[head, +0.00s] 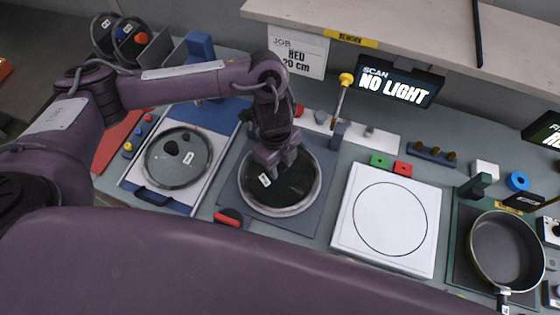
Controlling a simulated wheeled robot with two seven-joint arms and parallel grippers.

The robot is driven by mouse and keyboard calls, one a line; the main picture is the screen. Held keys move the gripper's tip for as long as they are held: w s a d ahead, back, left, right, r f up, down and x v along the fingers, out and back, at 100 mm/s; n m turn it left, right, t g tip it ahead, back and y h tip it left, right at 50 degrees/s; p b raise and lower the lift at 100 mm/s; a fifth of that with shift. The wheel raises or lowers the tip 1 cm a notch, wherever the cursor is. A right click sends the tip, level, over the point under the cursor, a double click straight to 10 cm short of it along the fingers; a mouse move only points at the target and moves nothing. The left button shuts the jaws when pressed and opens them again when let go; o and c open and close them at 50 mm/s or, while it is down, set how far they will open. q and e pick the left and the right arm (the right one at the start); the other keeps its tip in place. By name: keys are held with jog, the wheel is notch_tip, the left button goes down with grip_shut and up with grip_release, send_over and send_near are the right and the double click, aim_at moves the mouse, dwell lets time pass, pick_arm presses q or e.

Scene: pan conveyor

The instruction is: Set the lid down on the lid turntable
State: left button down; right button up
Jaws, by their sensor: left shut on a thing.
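My left gripper (279,160) is shut on a lid (285,193), a dark round glass lid with a pale rim and a small white label. The gripper is above the middle of the lid and hides its knob. The lid is at a blue-grey square plate (237,190), which seems to be the lid turntable, and covers most of its middle. I cannot tell whether the lid touches it or hangs just above. My right gripper is not in view.
Another glass lid (178,171) lies in a blue-and-white tray (135,171) on the left. A white square board (350,238) with a drawn circle is bare. A dark pan (500,249) sits at the right. A yellow-topped lever (346,82) stands behind the plate.

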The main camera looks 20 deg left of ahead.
pick_arm(q)
jog(key=c, duration=0.9)
grip_release()
jog(key=shift+o, duration=0.2)
jog(key=r, duration=0.6)
jog(key=shift+w+a+r+p, duration=0.3)
jog(key=shift+r+p, duration=0.05)
jog(key=shift+p, duration=0.05)
jog(key=shift+a+r, duration=0.1)
jog(key=shift+r, duration=0.45)
